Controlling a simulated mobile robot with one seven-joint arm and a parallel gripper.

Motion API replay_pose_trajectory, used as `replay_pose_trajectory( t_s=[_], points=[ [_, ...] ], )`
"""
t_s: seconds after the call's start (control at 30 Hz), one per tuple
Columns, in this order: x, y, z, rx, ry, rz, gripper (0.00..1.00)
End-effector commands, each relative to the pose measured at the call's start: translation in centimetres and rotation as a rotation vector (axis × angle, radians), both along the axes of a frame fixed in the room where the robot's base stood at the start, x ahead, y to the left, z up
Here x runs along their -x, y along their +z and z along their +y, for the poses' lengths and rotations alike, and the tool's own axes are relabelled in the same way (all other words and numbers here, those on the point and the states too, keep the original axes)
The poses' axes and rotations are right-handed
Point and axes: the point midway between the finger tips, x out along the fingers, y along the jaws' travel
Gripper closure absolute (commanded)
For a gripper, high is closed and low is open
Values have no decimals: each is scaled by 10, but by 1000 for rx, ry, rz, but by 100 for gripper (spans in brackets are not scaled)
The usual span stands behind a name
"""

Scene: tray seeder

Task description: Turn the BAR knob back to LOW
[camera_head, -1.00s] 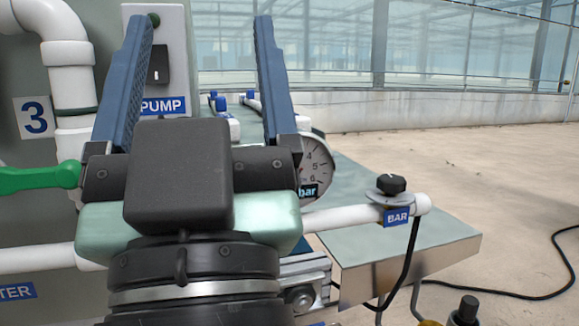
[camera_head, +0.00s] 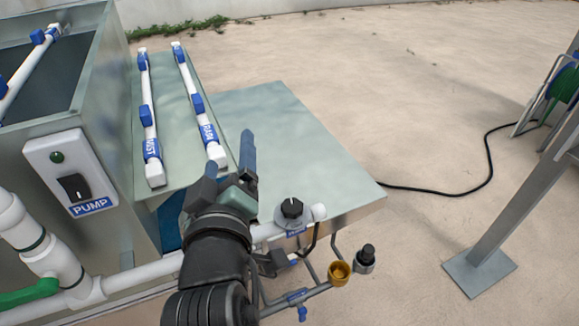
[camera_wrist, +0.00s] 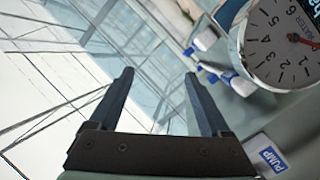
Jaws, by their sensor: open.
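The BAR knob (camera_head: 292,208) is black with a white pointer line. It sits on a grey round plate near the right end of a white pipe, in the head view. A blue label below it is partly cut off by the angle, and I cannot read the dial marks. My gripper (camera_head: 231,157) is up and to the left of the knob, apart from it, with its blue fingers spread and nothing between them. In the wrist view my gripper (camera_wrist: 159,76) is also open and empty; the knob is not in that view.
A dial gauge (camera_wrist: 285,42) is at the upper right of the wrist view. The PUMP switch box (camera_head: 72,175) is at left. A brass cup (camera_head: 339,273) sits below the knob.

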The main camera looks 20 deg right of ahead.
Motion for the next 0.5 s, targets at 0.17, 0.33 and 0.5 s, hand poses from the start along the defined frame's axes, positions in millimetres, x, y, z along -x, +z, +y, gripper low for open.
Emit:
replay_pose_trajectory(
  t_s=[0.17, 0.33, 0.5],
  points=[
    [38, -70, -42, 761, -103, 307, 19],
    [74, -114, -54, 1486, -81, 587, 19],
    [100, -143, -49, 2017, -3, 767, 19]
  ],
)
